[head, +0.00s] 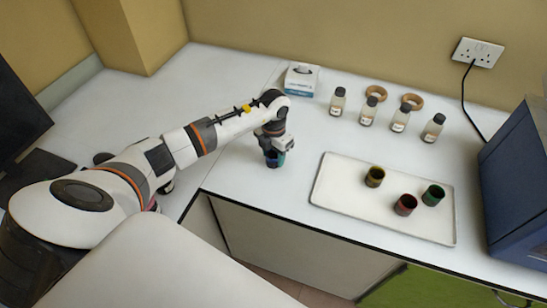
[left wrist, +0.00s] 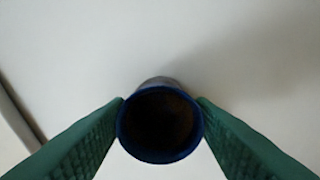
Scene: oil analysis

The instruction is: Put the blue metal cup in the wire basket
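The blue metal cup (head: 271,162) is under my left gripper (head: 274,152), at the left part of the white bench near its front edge. In the left wrist view the cup (left wrist: 160,157) shows its round blue rim and dark inside. The green fingers of my left gripper (left wrist: 160,105) press against both sides of it, so the gripper looks shut on the cup. The cup is at or just above the bench top; I cannot tell which. No wire basket shows in either view. My right gripper is out of view.
A white tray (head: 335,190) holds a yellowish cup (head: 375,177), a red cup (head: 405,205) and a green cup (head: 433,195). Several bottles (head: 367,111), wooden rings (head: 376,93) and a small box (head: 301,80) stand behind. A blue machine (head: 520,185) is at right.

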